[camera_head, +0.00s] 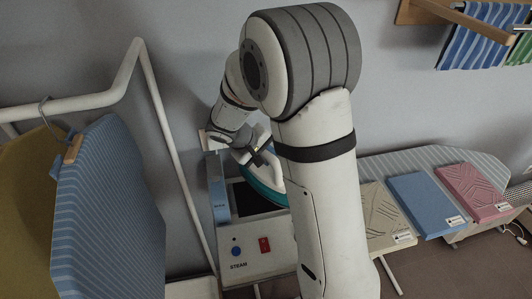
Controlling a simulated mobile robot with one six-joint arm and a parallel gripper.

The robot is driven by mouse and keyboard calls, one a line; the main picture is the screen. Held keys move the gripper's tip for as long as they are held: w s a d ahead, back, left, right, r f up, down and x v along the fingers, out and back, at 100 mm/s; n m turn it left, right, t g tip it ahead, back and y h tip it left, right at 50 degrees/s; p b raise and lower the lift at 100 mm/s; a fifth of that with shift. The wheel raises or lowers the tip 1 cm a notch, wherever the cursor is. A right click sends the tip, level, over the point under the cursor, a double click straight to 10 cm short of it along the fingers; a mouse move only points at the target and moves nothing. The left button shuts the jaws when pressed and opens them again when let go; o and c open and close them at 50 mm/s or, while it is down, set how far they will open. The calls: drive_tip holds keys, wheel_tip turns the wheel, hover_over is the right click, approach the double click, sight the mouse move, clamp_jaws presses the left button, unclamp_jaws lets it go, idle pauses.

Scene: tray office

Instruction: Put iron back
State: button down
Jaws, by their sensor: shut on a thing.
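The iron (263,188), white with a teal lower edge, is partly hidden behind my own arm. My gripper (258,157) is shut on the iron. The iron looks tilted and appears over the right part of the steam station (265,262); I cannot tell whether it touches it. The station is a white box with a dark recessed top, a blue knob, a red switch and the word STEAM on its front.
An ironing board (430,157) on the right bears folded beige (378,212), blue (424,200) and pink (472,190) cloths. A white pipe rack (160,130) with striped blue cloth (108,200) stands close on the left. A wooden rail (480,25) with hanging cloths is at upper right.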

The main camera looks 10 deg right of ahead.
drive_tip(key=shift+f+b, duration=0.55)
drive_tip(key=shift+b, duration=0.3)
drive_tip(key=c, duration=1.1)
unclamp_jaws()
drive_tip(key=shift+c, duration=0.2)
drive_tip(key=shift+r, duration=0.1)
drive_tip(key=shift+r+p, duration=0.7)
drive_tip(key=shift+p, duration=0.35)
drive_tip(key=b+v, duration=0.2)
drive_tip(key=v, duration=1)
drive_tip(key=s+d+m+y, duration=0.2)
drive_tip(key=s+d+y, duration=0.1)
drive_tip(key=s, duration=0.7)
drive_tip(key=s+d+r+m+t+y, duration=0.1)
drive_tip(key=s+d+y, duration=0.3)
drive_tip(key=s, duration=0.7)
drive_tip(key=shift+s+m, duration=0.2)
drive_tip(key=shift+m, duration=0.4)
